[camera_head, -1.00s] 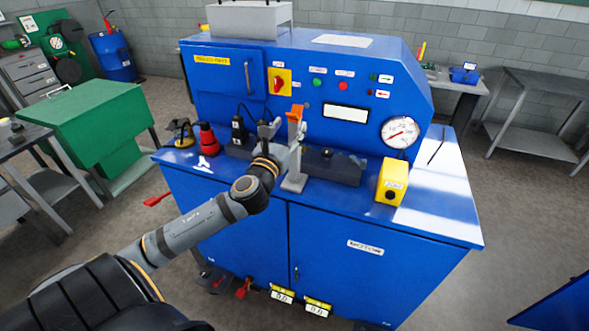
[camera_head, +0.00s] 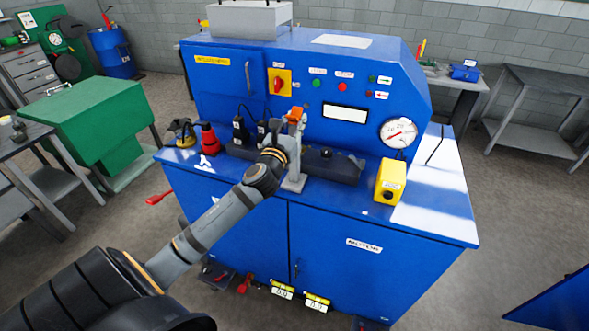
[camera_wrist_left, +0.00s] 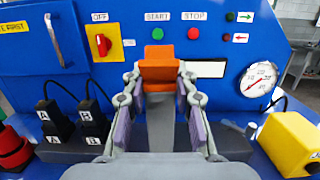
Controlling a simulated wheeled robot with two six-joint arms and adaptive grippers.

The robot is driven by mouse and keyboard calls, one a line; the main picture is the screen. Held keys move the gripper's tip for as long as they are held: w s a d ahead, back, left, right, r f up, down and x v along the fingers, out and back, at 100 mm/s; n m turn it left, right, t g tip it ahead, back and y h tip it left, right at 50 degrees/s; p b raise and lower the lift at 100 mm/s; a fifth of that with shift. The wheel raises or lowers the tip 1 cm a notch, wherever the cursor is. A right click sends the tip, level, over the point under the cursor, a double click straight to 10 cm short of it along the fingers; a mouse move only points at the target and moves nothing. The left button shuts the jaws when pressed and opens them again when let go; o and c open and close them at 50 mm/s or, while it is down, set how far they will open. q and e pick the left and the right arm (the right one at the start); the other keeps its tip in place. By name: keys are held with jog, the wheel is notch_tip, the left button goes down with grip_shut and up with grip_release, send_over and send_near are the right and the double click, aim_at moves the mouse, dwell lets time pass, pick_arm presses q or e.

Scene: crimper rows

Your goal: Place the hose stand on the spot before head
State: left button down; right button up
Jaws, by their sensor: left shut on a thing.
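The hose stand (camera_head: 293,182) is a grey upright post on a small foot with an orange top. It stands upright near the front of the blue bench, left of centre. My left gripper (camera_head: 286,130) is shut on its upper part, just below the orange top. In the left wrist view the orange top (camera_wrist_left: 160,68) shows above the fingers, with the grey post between them. A long dark block (camera_head: 334,166) lies behind and right of the stand. I cannot tell a marked spot before it. My right gripper is not in view.
A yellow box (camera_head: 390,181) is to the right, below a gauge (camera_head: 398,132). The right bench top is mostly clear.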

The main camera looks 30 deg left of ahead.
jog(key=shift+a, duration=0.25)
pick_arm(q)
jog(key=shift+r, duration=0.3)
jog(key=shift+w, duration=0.2)
